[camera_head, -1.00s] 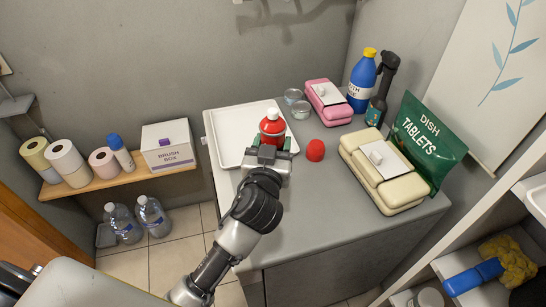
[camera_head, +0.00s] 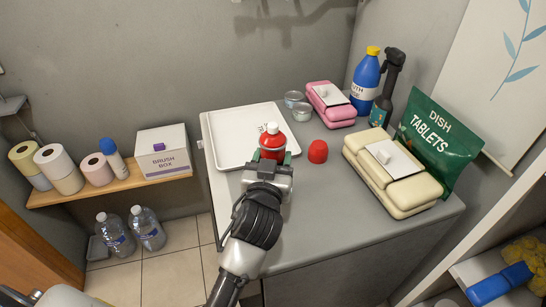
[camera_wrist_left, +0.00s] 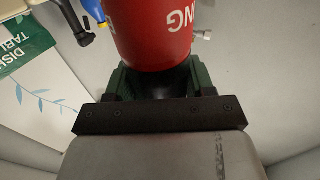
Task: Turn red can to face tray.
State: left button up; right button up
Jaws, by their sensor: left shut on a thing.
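A red can (camera_head: 272,142) with a white top stands upright in my left gripper (camera_head: 274,158), near the tray's front right part. The gripper is shut around its lower body, with dark green fingers on both sides. White lettering shows at the can's upper left. In the left wrist view the can (camera_wrist_left: 150,35) fills the top middle, with white letters upside down on it. The white tray (camera_head: 225,130) lies flat on the counter behind and left of the can. The can hides part of the tray's right side. Whether the can touches the surface I cannot tell.
A loose red cap (camera_head: 317,151) sits just right of the can. Cream cases (camera_head: 400,190), a green tablets bag (camera_head: 438,145), a pink case (camera_head: 332,112), glass jars (camera_head: 302,112), a blue bottle (camera_head: 364,80) and a dark spray bottle (camera_head: 384,95) stand farther right. The counter's front is clear.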

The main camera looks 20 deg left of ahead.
dwell(0.3)
pick_arm(q)
jog(key=shift+f+b, duration=0.25)
jog(key=shift+b, duration=0.05)
jog(key=o, duration=1.3)
